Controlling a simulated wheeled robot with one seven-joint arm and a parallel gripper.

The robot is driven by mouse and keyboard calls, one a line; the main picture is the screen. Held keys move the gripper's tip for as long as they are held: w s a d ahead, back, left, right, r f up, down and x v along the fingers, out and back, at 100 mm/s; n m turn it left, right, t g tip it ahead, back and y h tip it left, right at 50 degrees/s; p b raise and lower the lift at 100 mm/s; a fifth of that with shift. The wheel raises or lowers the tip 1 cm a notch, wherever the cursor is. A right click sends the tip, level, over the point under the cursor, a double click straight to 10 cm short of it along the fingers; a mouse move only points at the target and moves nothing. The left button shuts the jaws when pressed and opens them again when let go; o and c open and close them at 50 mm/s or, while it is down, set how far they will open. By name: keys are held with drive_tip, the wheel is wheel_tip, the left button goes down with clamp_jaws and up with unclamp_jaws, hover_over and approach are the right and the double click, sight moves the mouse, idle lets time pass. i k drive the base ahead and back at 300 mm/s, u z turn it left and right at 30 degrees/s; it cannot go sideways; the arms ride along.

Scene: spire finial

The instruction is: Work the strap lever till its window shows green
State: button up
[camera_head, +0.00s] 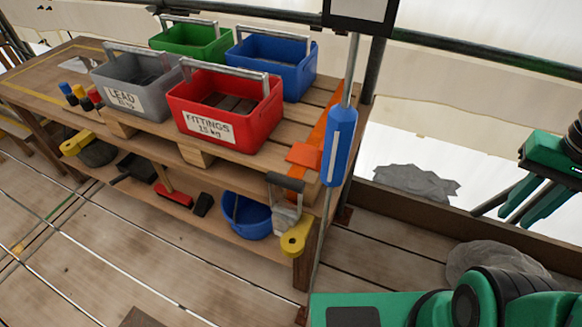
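An orange strap (328,122) runs over the right end of the wooden bench. A flat orange piece (304,156) lies against it at the bench edge. A grey metal piece with a dark looped handle (285,205) hangs at the bench's front right corner, above a yellow end (296,238). It looks like the strap lever, but I cannot be sure. I see no green window on it; any window is too small or hidden. My gripper (497,216) is at the far right, well apart from the strap. Its fingers are apart with nothing between them.
A blue sleeve (338,146) on an upright line hangs in front of the strap. Red (262,118), grey (150,105), green (188,38) and blue (275,68) totes stand on the bench. A blue bucket (243,218) sits on the lower shelf. The plank floor at front left is mostly clear.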

sight(273, 179)
drive_tip(key=k, duration=1.65)
drive_tip(key=u, duration=0.45)
drive_tip(key=i, duration=0.6)
